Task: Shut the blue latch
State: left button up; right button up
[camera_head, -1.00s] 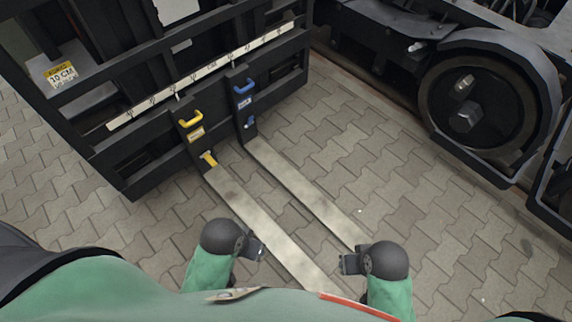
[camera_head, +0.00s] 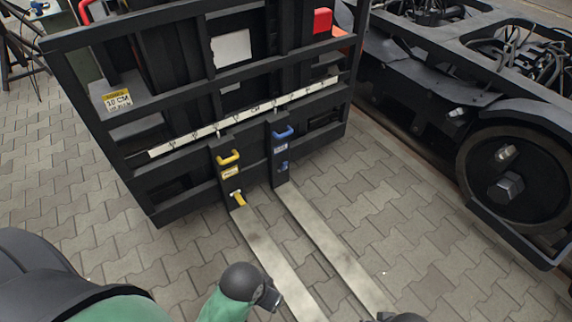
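The small blue latch (camera_head: 283,166) is low on the black upright of the right fork, below a blue handle (camera_head: 283,133) and a blue label. It is too small to tell its position clearly. The left fork's upright has a yellow handle (camera_head: 229,159) and a yellow latch (camera_head: 238,198) sticking out at its foot. My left gripper (camera_head: 270,296) is over the left fork, well short of both latches and touching neither. My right gripper (camera_head: 382,317) is mostly cut off by the bottom edge, near the right fork. Whether their fingers are open is unclear.
The black fork carriage (camera_head: 180,188) stands across the middle with a white scale bar (camera_head: 250,112). Two flat steel forks (camera_head: 318,235) run along the paving towards me. A dark bogie with a large wheel (camera_head: 515,180) stands at right. Paving left of the forks is clear.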

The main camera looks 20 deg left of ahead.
aim_at(284, 166)
jog(key=i+j, duration=0.15)
jog(key=j, duration=0.25)
jog(key=i+j, duration=0.1)
jog(key=j, duration=0.3)
jog(key=i+j, duration=0.15)
jog(key=j, duration=0.25)
jog(key=i+j, duration=0.1)
jog(key=j, duration=0.3)
jog(key=i+j+z, duration=0.1)
jog(key=j, duration=0.3)
jog(key=i+j, duration=0.15)
jog(key=j, duration=0.25)
jog(key=i+j, duration=0.1)
jog(key=j, duration=0.3)
jog(key=i+j, duration=0.1)
jog(key=j, duration=0.3)
